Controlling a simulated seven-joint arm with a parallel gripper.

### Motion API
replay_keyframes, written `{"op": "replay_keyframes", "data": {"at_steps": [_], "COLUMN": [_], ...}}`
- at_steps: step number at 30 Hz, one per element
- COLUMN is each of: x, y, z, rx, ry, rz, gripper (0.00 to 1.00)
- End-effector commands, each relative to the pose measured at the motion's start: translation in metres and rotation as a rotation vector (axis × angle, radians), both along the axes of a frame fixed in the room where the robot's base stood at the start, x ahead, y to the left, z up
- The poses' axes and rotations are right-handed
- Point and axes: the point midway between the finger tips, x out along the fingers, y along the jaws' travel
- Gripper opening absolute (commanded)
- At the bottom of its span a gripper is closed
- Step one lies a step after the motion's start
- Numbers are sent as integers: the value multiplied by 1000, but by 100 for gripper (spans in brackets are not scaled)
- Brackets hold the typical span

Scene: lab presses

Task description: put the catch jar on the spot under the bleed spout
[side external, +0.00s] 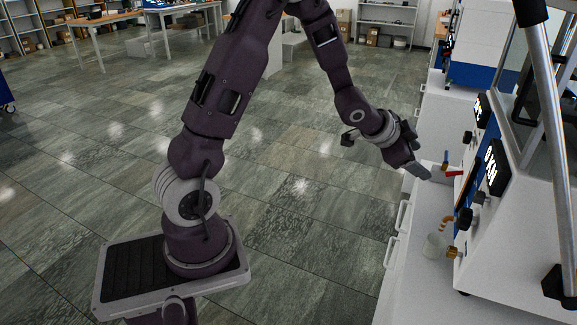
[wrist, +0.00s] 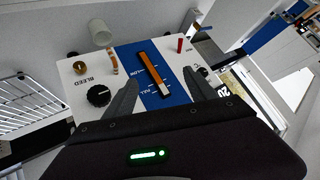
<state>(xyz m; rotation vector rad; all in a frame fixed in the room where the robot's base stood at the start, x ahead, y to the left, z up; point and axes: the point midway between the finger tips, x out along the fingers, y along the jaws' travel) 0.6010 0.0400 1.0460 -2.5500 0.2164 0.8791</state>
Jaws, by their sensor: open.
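The catch jar (side external: 434,246) is a small pale translucent cup standing on the white counter close to the front of the press. It also shows in the wrist view (wrist: 101,33) at the upper left. The copper-coloured bleed spout (side external: 447,224) curves out of the press panel just above and beside the jar; it also shows in the wrist view (wrist: 113,62). I cannot tell whether the jar is exactly under it. The marked spot is not discernible. My gripper (side external: 423,172) is open and empty, above the counter, away from the jar. Its fingers (wrist: 162,74) point at the press panel.
The press panel carries a black bleed knob (wrist: 98,95), a brass fitting (wrist: 80,68) and a gauge strip (wrist: 154,73). A red lever (side external: 446,156) is near my gripper. A metal post (side external: 549,100) stands at right. The counter front (side external: 405,292) is clear.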

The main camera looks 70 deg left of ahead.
Motion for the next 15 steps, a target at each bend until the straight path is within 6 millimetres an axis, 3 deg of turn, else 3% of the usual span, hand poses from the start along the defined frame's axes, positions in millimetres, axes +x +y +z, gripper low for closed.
{"op": "replay_keyframes", "data": {"at_steps": [1,3,5,6,9,12,15], "x": [-24,-72,-121,-156,-239,-300,-334], "y": [-5,-13,-23,-31,-54,-73,-83], "z": [39,77,101,111,122,119,114], "rx": [14,-1,-37,-71,-166,-245,-285], "ry": [22,82,135,171,263,341,391], "rz": [58,155,229,270,336,359,361], "gripper": [65,65,65,65,65,65,65]}}
